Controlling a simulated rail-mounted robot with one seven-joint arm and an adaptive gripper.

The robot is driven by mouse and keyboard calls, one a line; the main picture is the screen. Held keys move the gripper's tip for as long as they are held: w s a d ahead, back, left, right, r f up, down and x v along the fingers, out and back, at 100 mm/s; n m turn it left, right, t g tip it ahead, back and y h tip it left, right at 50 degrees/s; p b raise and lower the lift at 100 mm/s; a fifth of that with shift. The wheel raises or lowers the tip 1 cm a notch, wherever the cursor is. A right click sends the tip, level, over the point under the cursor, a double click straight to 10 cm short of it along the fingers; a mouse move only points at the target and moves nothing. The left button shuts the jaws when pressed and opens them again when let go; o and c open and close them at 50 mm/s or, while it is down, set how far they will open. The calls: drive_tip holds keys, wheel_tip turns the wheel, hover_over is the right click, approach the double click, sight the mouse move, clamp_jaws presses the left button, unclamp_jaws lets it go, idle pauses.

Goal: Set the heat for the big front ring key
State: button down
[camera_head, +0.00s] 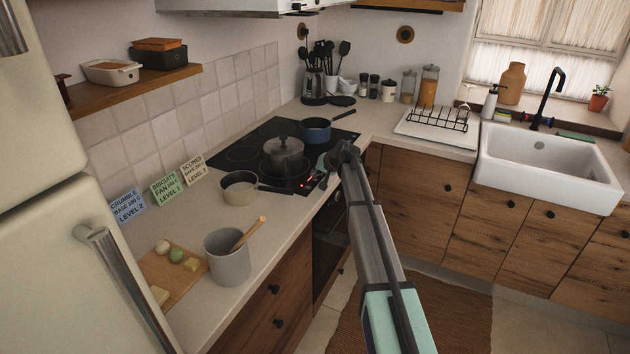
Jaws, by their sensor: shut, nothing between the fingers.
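The black hob (240,148) is set into the counter along the left wall. A grey lidded pot (283,155) stands on it near the middle, and a blue pan (316,130) stands on its far right part. Small red lights (304,185) glow at the hob's front edge, by the controls. The key markings are too small to read. My gripper (322,172) is shut and empty at the hob's front edge, right beside the red lights. Whether it touches the glass cannot be told. My arm hides part of the counter front behind it.
A small cream saucepan (240,189) stands at the hob's near edge, its handle pointing toward the controls. Three recipe cards (165,187) lean on the tiles. A grey crock (227,257) and a wooden board (172,272) are nearer. A sink (548,167) is at right.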

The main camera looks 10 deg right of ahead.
sight(316, 180)
drive_tip(key=shift+r+p, duration=0.8)
drive_tip(key=shift+r, duration=1.75)
drive_tip(key=shift+w, duration=0.1)
